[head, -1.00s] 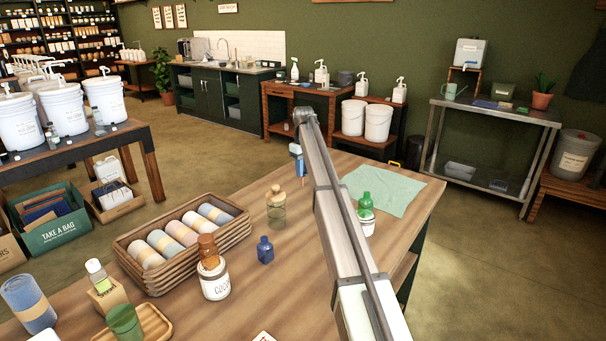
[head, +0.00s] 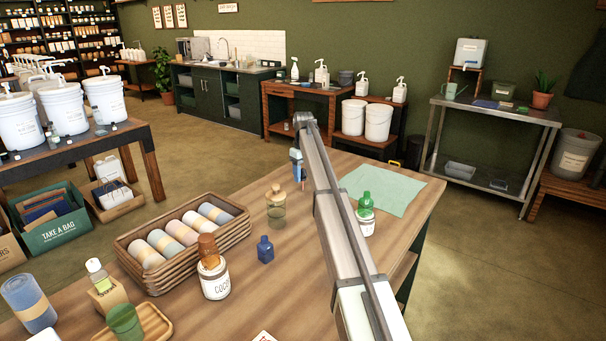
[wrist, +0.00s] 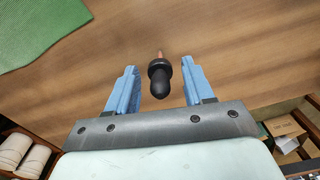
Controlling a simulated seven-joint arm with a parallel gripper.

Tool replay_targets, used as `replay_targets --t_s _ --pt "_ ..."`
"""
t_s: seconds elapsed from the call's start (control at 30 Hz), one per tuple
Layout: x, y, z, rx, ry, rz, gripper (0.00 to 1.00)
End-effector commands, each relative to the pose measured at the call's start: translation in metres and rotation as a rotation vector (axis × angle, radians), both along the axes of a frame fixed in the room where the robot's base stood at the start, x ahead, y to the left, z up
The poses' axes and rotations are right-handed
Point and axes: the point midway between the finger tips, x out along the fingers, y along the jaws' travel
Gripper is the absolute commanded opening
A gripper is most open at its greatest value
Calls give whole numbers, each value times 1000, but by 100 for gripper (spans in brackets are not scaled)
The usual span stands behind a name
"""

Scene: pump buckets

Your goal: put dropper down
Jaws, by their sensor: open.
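The dropper (wrist: 159,82) shows in the wrist view, with a black bulb and a thin brownish tip. My gripper (wrist: 158,70) is open, with one blue finger on each side of the dropper and a visible gap on both sides. In the head view my gripper (head: 297,160) is above the far edge of the wooden table (head: 330,290), partly hidden by my arm. I cannot tell from the wrist view whether the dropper touches the wood.
A basket (head: 150,275) holds rolled cloths.

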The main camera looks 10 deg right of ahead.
Motion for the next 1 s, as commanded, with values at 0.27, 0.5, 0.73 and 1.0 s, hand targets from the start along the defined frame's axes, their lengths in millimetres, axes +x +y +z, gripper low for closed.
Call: replay_targets --t_s 0.27,0.5,0.73,1.0 --pt "1 0 18 0 -1 0 52" --pt "2 0 62 0 -2 0 52" --pt "2 -1 100 0 -1 0 52" --pt "1 -1 121 0 0 0 52"
